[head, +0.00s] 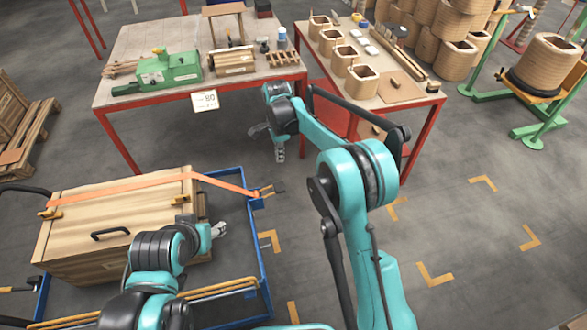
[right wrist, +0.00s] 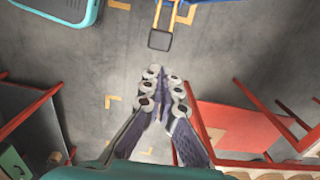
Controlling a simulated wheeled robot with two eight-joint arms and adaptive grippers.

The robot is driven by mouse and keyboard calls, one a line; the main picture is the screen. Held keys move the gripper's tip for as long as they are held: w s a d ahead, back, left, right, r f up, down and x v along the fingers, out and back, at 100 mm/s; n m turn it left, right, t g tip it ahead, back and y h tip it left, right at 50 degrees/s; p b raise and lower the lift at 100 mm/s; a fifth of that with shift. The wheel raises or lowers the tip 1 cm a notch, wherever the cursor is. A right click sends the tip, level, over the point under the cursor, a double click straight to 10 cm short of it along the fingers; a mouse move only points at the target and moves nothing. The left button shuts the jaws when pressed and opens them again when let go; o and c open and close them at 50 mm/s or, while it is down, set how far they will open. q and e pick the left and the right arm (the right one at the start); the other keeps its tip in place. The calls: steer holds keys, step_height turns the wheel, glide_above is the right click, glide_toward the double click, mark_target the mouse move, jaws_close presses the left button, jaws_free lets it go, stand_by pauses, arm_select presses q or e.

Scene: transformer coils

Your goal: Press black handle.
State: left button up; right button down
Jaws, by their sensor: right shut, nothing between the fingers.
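A small black handle (head: 279,187) sticks out on an orange bracket from the right side of the blue cart. It also shows as a dark square pad (right wrist: 160,40) at the top of the right wrist view. My right gripper (head: 280,155) points down between the cart and the tables. It is shut and empty; its fingertips (right wrist: 161,85) are apart from the pad. A second black handle (head: 110,233) is fixed on the wooden crate's lid. My left gripper (head: 219,229) is beside the crate's right end, too small to tell its opening.
The wooden crate (head: 75,250), under an orange strap (head: 120,187), lies on the blue cart (head: 258,255). Red-framed tables (head: 135,105) with coils and a green machine (head: 170,70) stand behind. Marked floor (head: 465,215) at the right is clear.

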mark_target(281, 186)
steer(key=shift+s+a, duration=0.1)
steer(key=shift+a, duration=0.05)
steer(key=shift+f, duration=0.1)
step_height(281, 186, down, 14)
steer(key=b, duration=0.4)
stand_by(0.6)
